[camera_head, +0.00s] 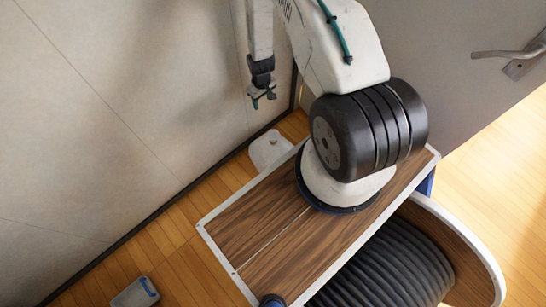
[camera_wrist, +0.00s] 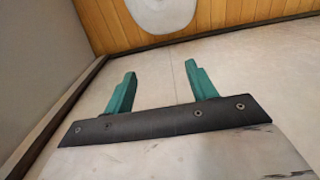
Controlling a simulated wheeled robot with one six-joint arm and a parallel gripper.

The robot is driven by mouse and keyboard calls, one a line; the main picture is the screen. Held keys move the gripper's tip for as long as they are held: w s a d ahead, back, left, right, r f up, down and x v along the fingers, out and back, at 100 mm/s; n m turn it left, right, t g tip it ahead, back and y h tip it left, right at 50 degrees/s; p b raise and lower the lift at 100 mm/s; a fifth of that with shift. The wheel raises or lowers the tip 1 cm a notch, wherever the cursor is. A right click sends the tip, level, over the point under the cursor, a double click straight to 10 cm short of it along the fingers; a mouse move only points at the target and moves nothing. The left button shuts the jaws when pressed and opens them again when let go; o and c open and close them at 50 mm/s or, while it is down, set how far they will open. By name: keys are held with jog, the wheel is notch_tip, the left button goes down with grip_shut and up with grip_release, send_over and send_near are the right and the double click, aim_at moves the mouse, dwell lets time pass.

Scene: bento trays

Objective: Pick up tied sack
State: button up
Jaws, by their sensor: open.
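I cannot make out a clearly tied sack in either view. A whitish rounded object (camera_head: 266,153) lies on the wood floor by the wall, partly hidden behind my base; I cannot tell whether it is the sack. A pale rounded object with a grey centre also shows at the top edge of the wrist view (camera_wrist: 160,14), cut off by the frame. My gripper (camera_head: 264,98) hangs in front of the wall, above the whitish object in the picture. In the wrist view its two green fingers (camera_wrist: 160,75) are apart, with nothing between them.
A small grey and blue object (camera_head: 136,293) lies on the floor at the bottom left. The beige wall (camera_head: 90,120) runs along the left with a dark skirting. A grey door with a handle (camera_head: 507,54) is at the right. Bare floor (camera_head: 185,262) lies between.

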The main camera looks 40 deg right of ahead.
send_near(273, 140)
jog(key=f, duration=0.1)
jog(key=w+d+f, duration=0.1)
jog(key=f, duration=0.1)
jog(key=w+d+f, duration=0.1)
jog(key=f, duration=0.9)
jog(key=shift+s+a, duration=0.3)
jog(key=shift+a, duration=0.1)
grip_shut()
